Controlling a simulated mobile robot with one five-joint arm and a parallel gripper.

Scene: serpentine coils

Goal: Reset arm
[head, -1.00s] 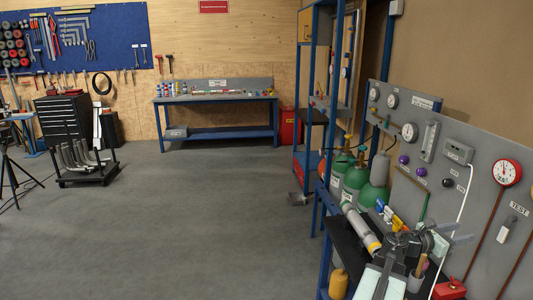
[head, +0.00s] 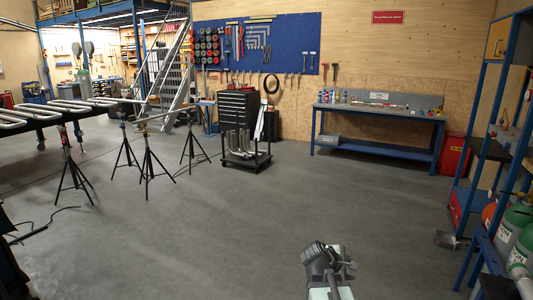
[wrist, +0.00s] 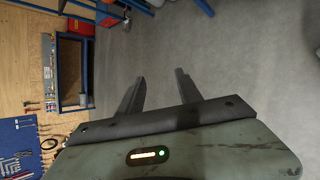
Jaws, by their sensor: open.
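My gripper (wrist: 160,92) shows in the wrist view with its two dark fingers spread apart. It is open, and only bare floor shows between the fingers. In the head view my arm's end (head: 328,266) stands at the bottom, right of centre, over open grey floor. The fingers are hard to make out there. Nothing is near or touching the gripper.
A workbench (head: 375,142) stands at the back wall beside a red cabinet (head: 454,155). A blue rack with gas cylinders (head: 514,222) is at the right. Tripod stands (head: 148,160) and serpentine coils (head: 60,108) are at the left. The middle floor is clear.

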